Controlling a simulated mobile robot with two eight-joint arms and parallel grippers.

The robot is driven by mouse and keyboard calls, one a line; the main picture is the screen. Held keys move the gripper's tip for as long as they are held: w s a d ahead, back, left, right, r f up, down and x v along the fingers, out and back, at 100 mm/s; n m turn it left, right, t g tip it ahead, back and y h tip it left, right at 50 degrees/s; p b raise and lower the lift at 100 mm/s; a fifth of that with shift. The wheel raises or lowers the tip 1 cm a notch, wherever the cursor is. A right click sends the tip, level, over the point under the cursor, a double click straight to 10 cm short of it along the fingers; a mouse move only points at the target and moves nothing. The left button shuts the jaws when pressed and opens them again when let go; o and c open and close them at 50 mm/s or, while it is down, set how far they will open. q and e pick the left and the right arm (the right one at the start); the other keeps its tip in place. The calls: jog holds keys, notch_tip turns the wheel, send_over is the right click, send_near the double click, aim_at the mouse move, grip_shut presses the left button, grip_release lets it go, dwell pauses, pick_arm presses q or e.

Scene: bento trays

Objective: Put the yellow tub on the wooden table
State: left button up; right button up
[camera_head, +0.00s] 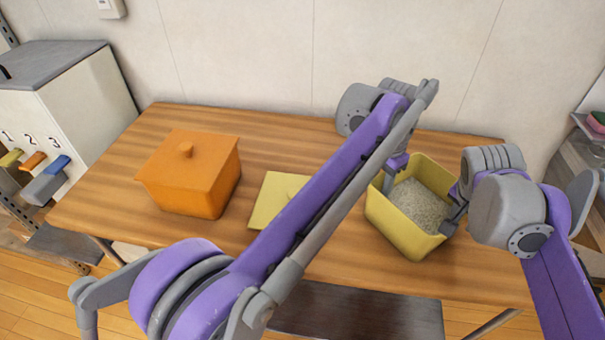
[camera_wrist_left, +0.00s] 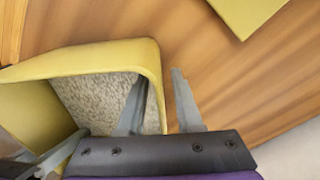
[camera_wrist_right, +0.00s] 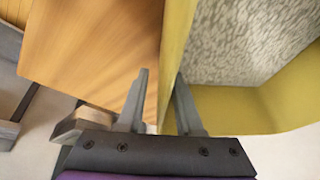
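The yellow tub (camera_head: 405,236), filled with pale grains, appears to stand upright on the wooden table (camera_head: 330,268) at its right side. My left gripper (camera_head: 388,186) is at the tub's rear left wall. In the left wrist view, its fingers (camera_wrist_left: 160,85) straddle the wall (camera_wrist_left: 152,62), one inside, one outside, with a gap outside. My right gripper (camera_head: 452,222) is at the tub's right wall. In the right wrist view, its fingers (camera_wrist_right: 161,80) straddle the wall (camera_wrist_right: 176,35), with a gap between the outer finger and the wall.
A flat yellow lid (camera_head: 266,205) lies left of the tub, partly behind my left arm. A lidded orange tub (camera_head: 192,180) stands further left. A white cabinet (camera_head: 85,100) with numbered coloured handles is at the far left. The table's rear middle is clear.

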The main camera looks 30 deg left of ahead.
pick_arm(q)
notch_tip(320, 180, up, 12)
jog(key=shift+a+f, duration=0.1)
jog(key=shift+a, duration=0.05)
pick_arm(e)
jog(key=v, duration=1.2)
dwell(0.6)
